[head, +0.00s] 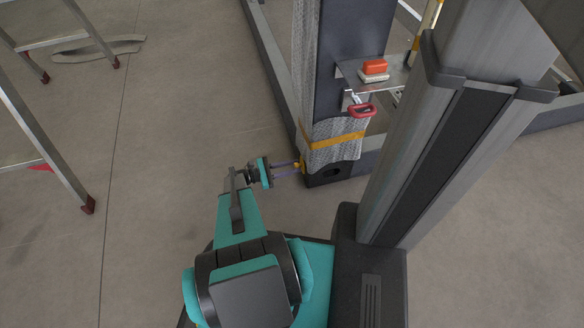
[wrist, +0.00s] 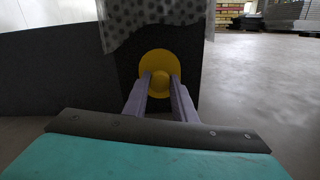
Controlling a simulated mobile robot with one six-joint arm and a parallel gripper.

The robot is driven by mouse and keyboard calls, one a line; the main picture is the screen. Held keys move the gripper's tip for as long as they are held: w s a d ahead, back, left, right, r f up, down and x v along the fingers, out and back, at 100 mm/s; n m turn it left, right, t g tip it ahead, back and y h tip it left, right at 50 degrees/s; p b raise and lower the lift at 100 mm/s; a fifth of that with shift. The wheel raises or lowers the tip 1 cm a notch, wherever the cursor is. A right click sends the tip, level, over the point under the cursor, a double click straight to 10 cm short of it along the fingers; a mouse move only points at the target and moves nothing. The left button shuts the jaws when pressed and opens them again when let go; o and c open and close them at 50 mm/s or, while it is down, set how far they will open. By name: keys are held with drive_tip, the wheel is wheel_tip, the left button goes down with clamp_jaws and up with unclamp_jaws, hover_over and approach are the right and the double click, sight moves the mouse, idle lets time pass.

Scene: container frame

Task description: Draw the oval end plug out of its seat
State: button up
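A yellow oval plug (wrist: 160,61) with a round yellow knob at its middle sits in the dark end face of a post foot in the wrist view. It also shows as a small yellow spot in the head view (head: 300,165). My gripper (wrist: 160,77) points straight at it, with its two pale purple fingers on either side of the knob. The fingertips look level with the knob, with little or no gap. I cannot tell whether they press on it. My gripper shows at the post foot in the head view (head: 292,168).
Grey dotted wrap (head: 337,140) with an orange strap hangs round the post just above the plug. A red-handled hook (head: 362,110) and a shelf (head: 382,79) with an orange block are higher up. A ladder (head: 52,150) stands at left. Floor between is open.

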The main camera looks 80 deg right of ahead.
drive_tip(key=c, duration=0.3)
drive_tip(key=shift+p+v, duration=0.35)
drive_tip(key=shift+v, duration=1.35)
drive_tip(key=shift+w+a, duration=0.1)
drive_tip(key=shift+w, duration=0.2)
drive_tip(key=shift+v, duration=1)
